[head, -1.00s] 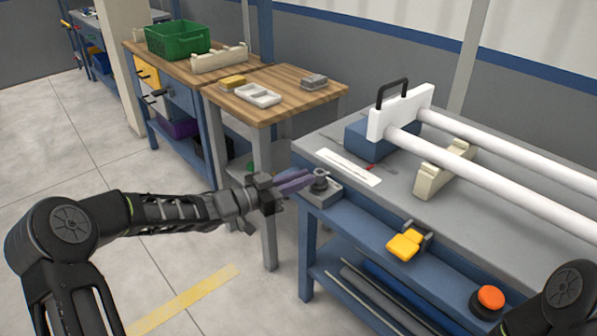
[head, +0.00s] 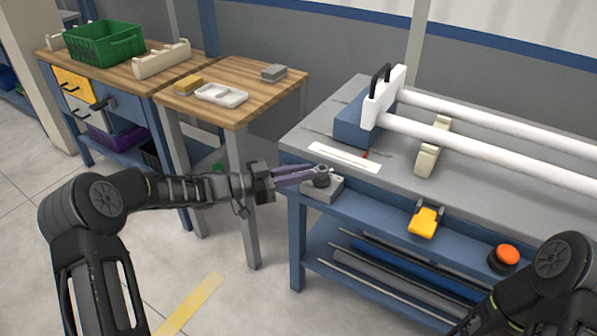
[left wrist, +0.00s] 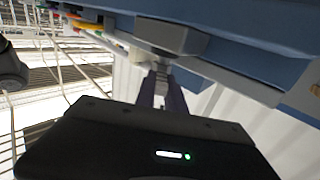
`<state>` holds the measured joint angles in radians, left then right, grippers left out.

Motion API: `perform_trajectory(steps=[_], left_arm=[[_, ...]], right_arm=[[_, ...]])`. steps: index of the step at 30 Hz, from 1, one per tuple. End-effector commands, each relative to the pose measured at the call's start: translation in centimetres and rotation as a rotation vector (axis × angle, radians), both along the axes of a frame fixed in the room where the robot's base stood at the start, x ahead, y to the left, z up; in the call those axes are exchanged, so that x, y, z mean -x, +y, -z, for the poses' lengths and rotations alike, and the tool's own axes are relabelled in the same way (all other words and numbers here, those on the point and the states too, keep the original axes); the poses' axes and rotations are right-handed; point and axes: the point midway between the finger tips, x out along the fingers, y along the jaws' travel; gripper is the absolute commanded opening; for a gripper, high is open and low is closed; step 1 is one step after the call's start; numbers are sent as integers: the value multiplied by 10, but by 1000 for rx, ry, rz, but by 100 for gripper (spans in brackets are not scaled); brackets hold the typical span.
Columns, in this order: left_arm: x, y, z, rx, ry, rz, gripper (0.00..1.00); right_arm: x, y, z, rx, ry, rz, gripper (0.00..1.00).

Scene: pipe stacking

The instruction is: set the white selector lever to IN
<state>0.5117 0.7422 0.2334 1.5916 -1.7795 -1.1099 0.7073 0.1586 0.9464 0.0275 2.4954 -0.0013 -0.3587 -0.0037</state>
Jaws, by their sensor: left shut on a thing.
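A grey selector block (head: 325,192) with a dark round knob (head: 321,181) sits at the near left corner of the bench. My left gripper (head: 323,171) reaches in from the left, its purple fingers at the top of the knob. In the left wrist view the fingers (left wrist: 162,88) are shut on a narrow grey piece (left wrist: 161,68) below the block's underside (left wrist: 170,37); I take it for the selector lever. Its white colour and any IN marking cannot be made out. My right gripper is out of view.
A white strip (head: 344,158) lies on the grey bench (head: 400,165). Long white pipes (head: 460,145) run across it from a white end plate (head: 383,100). A yellow part (head: 425,222) and an orange button (head: 507,255) are on the front. A wooden table (head: 240,110) stands at left.

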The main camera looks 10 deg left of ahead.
Motion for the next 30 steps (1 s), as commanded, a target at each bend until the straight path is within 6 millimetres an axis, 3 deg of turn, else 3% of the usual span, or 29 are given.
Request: perform_trajectory(steps=[6, 7, 15, 24, 30], left_arm=[[0, 1, 1, -3, 1, -1, 0], [0, 1, 1, -3, 1, -1, 15], [0, 1, 0, -2, 0, -1, 35], [1, 2, 0, -2, 0, -2, 35], [11, 21, 0, -4, 0, -3, 35]], right_arm=[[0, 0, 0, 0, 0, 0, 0], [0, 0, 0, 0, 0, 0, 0], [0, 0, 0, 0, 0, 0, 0], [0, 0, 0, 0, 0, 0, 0], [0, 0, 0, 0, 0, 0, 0]])
